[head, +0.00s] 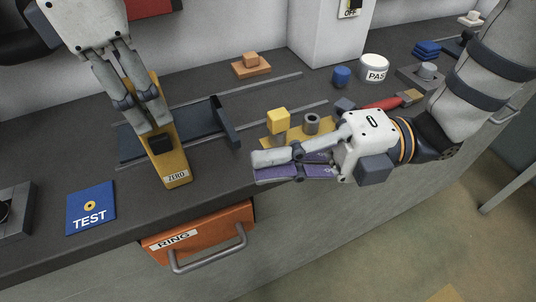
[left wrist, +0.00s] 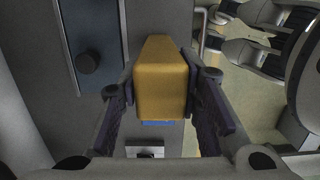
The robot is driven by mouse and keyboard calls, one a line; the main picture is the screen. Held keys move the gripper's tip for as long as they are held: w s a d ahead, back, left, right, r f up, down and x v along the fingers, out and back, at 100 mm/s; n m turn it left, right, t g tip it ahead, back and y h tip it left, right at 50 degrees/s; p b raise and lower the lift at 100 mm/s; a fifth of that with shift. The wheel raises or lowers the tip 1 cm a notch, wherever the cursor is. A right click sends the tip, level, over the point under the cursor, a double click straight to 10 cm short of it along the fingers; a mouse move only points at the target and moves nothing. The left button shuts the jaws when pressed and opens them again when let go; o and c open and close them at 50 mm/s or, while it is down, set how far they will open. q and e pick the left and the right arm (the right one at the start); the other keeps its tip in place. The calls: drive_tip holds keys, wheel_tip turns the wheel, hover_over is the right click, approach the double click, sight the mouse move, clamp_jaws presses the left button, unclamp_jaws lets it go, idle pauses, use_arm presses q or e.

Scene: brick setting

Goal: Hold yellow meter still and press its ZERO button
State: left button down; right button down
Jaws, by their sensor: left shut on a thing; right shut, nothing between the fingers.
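The yellow meter (head: 167,163) is a long bar over the dark counter, with a dark square button (head: 160,144) and a ZERO label (head: 176,178) at its near end. My left gripper (head: 148,115) reaches down from above and is shut on the meter's sides. In the left wrist view the meter (left wrist: 161,85) sits between both finger pads; its button face is not seen there. My right gripper (head: 262,169) is shut and empty, to the right of the meter and clearly apart from it, fingers pointing left.
A dark tray (head: 213,116) lies behind the meter. A blue TEST pad (head: 88,198) is at left, an orange RING drawer (head: 196,232) below the counter edge. A yellow block (head: 278,121) and a grey ring (head: 312,123) stand behind my right gripper. A white PAS-marked container (head: 374,68) is further back.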

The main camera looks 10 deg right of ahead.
use_arm(q)
drive_tip(key=shift+f, duration=0.15)
drive_tip(key=c, duration=1.1)
unclamp_jaws()
